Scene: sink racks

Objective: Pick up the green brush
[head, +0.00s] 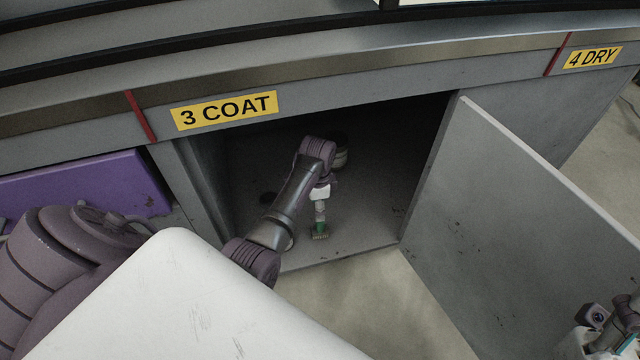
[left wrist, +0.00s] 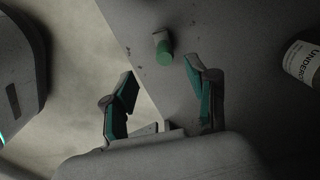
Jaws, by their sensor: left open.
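My left arm reaches into the open cabinet (head: 370,215) under the "3 COAT" label. In the left wrist view my left gripper (left wrist: 159,72) is open and empty, its green-padded fingers apart. The green brush (left wrist: 163,46) shows there as a short green and grey cylinder, just beyond the gap between the fingertips, near the cabinet floor's edge. The fingers do not touch it. In the head view a small green and tan shape (head: 319,233) is below the left wrist; I cannot tell brush from fingertips there. My right gripper (head: 598,330) is partly cut off at the lower right.
The grey cabinet door (head: 510,220) hangs open on the right. A purple panel (head: 85,192) is to the left. Bare floor lies before the cabinet.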

